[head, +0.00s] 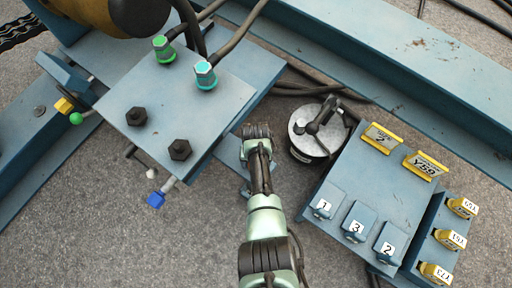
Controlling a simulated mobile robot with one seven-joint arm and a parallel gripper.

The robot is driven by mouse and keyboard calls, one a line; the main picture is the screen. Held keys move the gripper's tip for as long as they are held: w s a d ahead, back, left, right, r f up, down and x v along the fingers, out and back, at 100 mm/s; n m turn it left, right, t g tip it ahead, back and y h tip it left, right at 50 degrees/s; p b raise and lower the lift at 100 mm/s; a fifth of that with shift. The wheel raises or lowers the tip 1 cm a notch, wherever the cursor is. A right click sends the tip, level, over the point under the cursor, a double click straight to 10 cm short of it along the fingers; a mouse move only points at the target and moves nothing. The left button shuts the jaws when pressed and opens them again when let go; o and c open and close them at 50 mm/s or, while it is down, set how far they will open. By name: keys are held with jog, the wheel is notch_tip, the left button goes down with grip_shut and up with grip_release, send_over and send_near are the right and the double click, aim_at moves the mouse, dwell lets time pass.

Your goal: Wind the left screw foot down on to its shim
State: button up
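I cannot tell for certain which part is the left screw foot, and no shim is clearly visible. A steel rod with a blue end (156,200) sticks out below the front edge of the blue steel plate (165,90). A small white piece lies on the floor beside it. At the far left, a yellow block (63,105) and a green knob (76,118) sit on a bracket by the frame. My gripper (257,131) is right of the plate's right edge, apart from the blue-ended rod. Its fingertips are dark and small, and I cannot see whether they are open.
The plate carries two black hex bolts (180,150), a green gland (163,48) and a teal gland (205,75) with cables. A round metal pot (313,128) stands right of my gripper. A blue panel (350,180) with numbered tags is at the right. Bare floor lies lower left.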

jog(key=shift+o, duration=1)
jog(key=shift+w, duration=0.1)
notch_tip(320, 180, up, 13)
jog(key=p, duration=0.7)
jog(key=shift+p, duration=0.35)
